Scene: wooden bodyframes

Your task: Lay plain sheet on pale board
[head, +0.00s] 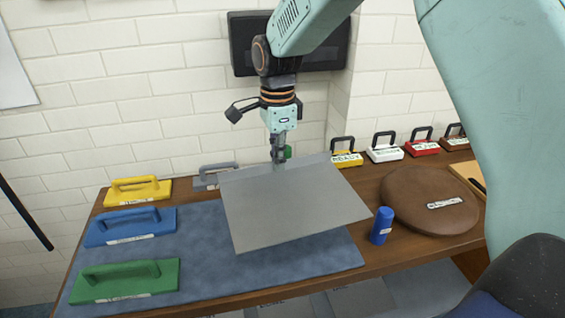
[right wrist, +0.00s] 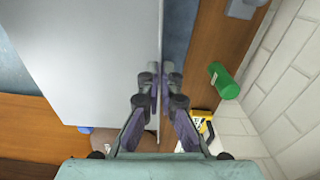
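A plain grey sheet (head: 290,205) hangs in my right gripper (head: 279,160), which is shut on its far edge. In the right wrist view the fingertips (right wrist: 159,75) of that gripper pinch the edge of the sheet (right wrist: 95,60) from both sides. The sheet seems to be held above the blue mat and covers part of it. A pale tan board (head: 470,172) with a dark handle or strip lies at the right end of the table, partly hidden by my arm. My left gripper is not in view.
A blue cylinder (head: 381,226) stands right of the sheet, beside a brown round cushion (head: 430,200). Several labelled blocks line the back. A green cylinder (right wrist: 224,80) is near the gripper.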

